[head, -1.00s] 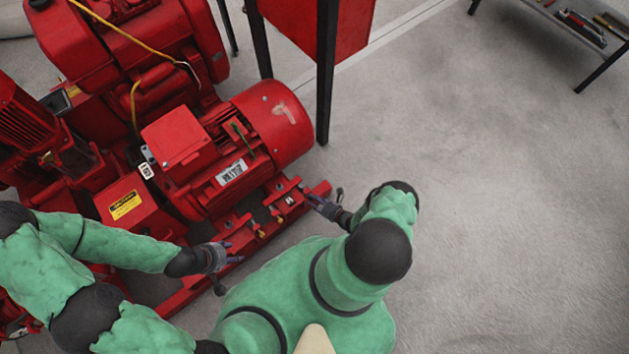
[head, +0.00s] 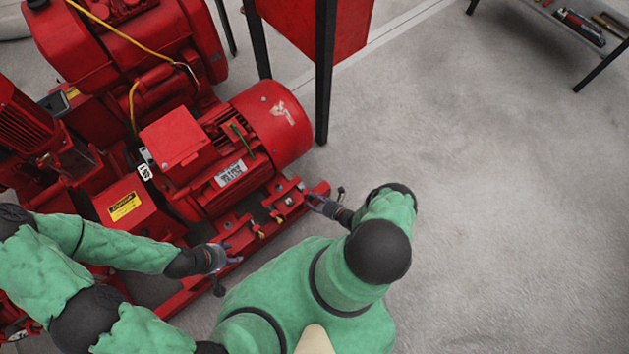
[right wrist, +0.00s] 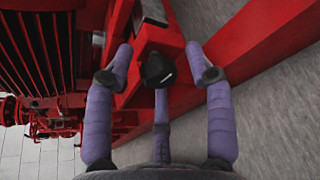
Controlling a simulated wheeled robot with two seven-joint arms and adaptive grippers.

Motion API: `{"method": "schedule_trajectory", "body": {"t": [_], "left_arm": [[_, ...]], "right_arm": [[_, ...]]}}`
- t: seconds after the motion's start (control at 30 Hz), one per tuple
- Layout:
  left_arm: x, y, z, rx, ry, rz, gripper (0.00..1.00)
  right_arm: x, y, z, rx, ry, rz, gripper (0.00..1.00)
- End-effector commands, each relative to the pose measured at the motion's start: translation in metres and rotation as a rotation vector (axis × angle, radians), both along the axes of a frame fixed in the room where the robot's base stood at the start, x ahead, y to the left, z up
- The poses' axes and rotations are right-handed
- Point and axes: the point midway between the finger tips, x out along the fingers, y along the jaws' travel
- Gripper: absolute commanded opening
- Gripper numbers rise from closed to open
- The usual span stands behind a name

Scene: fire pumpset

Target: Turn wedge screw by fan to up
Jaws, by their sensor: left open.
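In the right wrist view, a black round knob (right wrist: 158,70) with a small white mark, apparently the wedge screw, stands by the red base frame. My right gripper (right wrist: 163,75) is open. Its purple fingers lie either side of the knob with visible gaps, and a third finger comes up below it. In the head view, my right gripper (head: 314,202) is at the base frame's right end, below the red motor's fan end (head: 278,122). The knob cannot be made out between its fingers there. My left gripper (head: 226,256) is open and empty beside the frame's front rail.
The red pumpset frame (head: 262,232) runs diagonally under the motor. A black post (head: 326,75) carries a red cabinet (head: 344,35) behind. Grey floor at right is clear; a tool table (head: 590,38) stands far right.

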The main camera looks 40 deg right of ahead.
Motion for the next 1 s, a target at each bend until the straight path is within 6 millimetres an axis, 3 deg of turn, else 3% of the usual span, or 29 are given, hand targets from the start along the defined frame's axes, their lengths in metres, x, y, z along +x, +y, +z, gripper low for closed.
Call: {"method": "schedule_trajectory", "body": {"t": [0.27, 0.7, 1.0], "left_arm": [[0.0, 0.0, 0.0, 0.0, 0.0, 0.0, 0.52], [0.0, 0.0, 0.0, 0.0, 0.0, 0.0, 0.52], [0.0, 0.0, 0.0, 0.0, 0.0, 0.0, 0.52]], "right_arm": [[-0.008, 0.0, 0.002, 0.004, 0.003, 0.001, 0.55], [-0.079, -0.023, 0.028, 0.002, 0.003, -0.003, 0.55], [-0.107, -0.031, 0.038, 0.002, 0.001, -0.001, 0.55]]}}
